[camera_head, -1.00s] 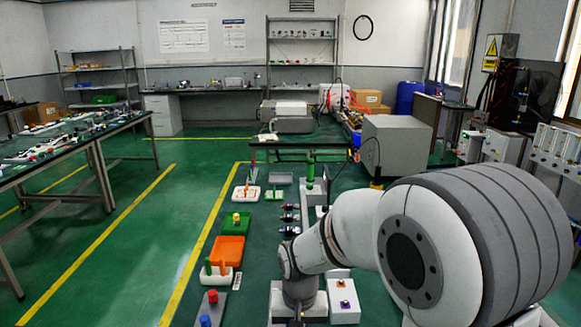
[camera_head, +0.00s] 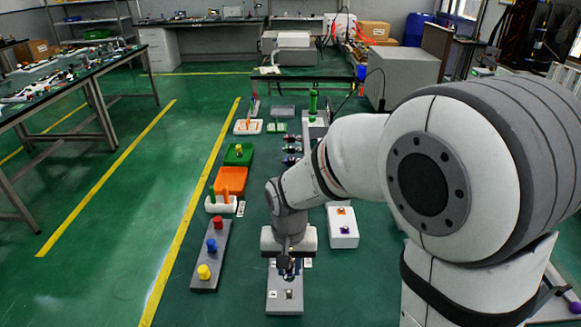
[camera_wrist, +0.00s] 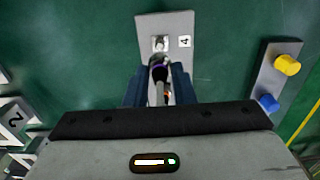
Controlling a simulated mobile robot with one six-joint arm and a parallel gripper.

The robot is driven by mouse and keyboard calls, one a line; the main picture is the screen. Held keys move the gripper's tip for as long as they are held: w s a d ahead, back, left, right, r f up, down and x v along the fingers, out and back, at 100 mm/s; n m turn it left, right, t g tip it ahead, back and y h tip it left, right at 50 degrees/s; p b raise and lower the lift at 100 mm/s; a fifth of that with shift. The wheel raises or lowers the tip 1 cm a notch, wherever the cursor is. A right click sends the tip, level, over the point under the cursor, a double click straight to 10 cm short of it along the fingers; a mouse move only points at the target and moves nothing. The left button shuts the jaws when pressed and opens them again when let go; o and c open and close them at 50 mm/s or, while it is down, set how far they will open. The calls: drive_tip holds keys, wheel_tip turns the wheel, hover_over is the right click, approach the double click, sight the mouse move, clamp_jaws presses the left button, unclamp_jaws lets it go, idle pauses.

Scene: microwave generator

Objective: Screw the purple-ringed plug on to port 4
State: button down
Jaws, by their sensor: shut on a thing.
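My gripper (camera_wrist: 159,88) points down, with two dark blue fingers shut on the plug (camera_wrist: 158,74), whose purple ring shows between them. A dark, cable-like part with an orange bit runs back from the plug. Port 4 (camera_wrist: 160,43) is a bright metal fitting on a grey plate (camera_wrist: 150,24), with a white "4" label beside it. The plug's front end is very close to the port; I cannot tell whether they touch. In the head view my gripper (camera_head: 287,268) is over the plate's far part, and the port (camera_head: 289,294) shows in front of it. The plug is mostly hidden there.
A grey block with red, blue and yellow knobs (camera_head: 212,244) stands to the left. A white box (camera_head: 343,227) stands to the right. An orange tray (camera_head: 230,181) and a green tray (camera_head: 238,154) lie farther back. The green floor between block and plate is clear.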

sight(289, 291)
drive_tip(key=shift+f+b, duration=2.05)
drive_tip(key=shift+f, duration=0.8)
drive_tip(key=shift+f+b, duration=0.35)
drive_tip(key=shift+f, duration=0.15)
drive_tip(key=c, duration=1.1)
unclamp_jaws()
drive_tip(key=shift+c, duration=0.2)
wheel_tip(289, 291, up, 7)
drive_tip(key=shift+r+p, duration=0.2)
drive_tip(key=shift+p, duration=0.25)
drive_tip(key=shift+r, duration=0.2)
